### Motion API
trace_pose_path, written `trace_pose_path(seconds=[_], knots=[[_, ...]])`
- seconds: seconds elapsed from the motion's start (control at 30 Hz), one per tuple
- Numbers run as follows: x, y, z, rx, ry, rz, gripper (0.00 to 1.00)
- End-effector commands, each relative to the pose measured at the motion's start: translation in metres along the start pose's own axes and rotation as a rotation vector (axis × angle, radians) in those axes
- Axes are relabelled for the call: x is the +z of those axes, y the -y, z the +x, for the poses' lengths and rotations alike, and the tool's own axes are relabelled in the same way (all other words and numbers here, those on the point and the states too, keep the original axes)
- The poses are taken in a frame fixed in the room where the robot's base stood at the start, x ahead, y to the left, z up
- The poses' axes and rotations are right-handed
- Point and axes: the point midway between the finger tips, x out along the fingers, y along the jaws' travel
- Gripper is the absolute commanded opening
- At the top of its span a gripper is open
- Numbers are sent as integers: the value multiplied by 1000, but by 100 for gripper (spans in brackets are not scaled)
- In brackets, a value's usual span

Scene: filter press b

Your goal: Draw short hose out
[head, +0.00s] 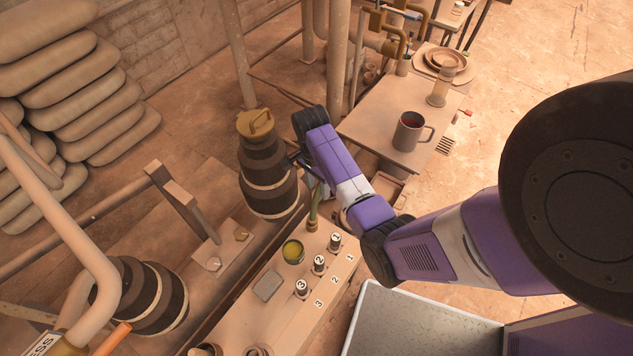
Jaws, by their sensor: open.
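A short green hose (314,205) stands roughly upright in a brass-coloured fitting (312,225) at the far end of the bench panel. Its upper end runs up behind my purple and white arm. My gripper (305,165) is just above and beside the hose. It is open but mostly hidden by my own wrist, so I cannot tell whether its fingers stand around the hose or touch it.
A black banded cylinder with a brass cap (256,125) stands close left of my wrist. A table with a mug (410,132) stands behind.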

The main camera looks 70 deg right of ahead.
Motion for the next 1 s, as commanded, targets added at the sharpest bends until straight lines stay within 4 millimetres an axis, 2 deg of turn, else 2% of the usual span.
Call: trace_pose_path(seconds=[0.1,0.3,0.47,0.73,0.77,0.9,1.0], knots=[[0,-1,20,4,2,1,45],[0,-1,44,1,0,0,45],[0,0,53,-1,0,0,45],[0,0,55,-1,0,-1,45],[0,0,55,-1,0,-1,43],[0,0,54,-1,0,-1,16],[0,0,54,-1,0,-1,0]])
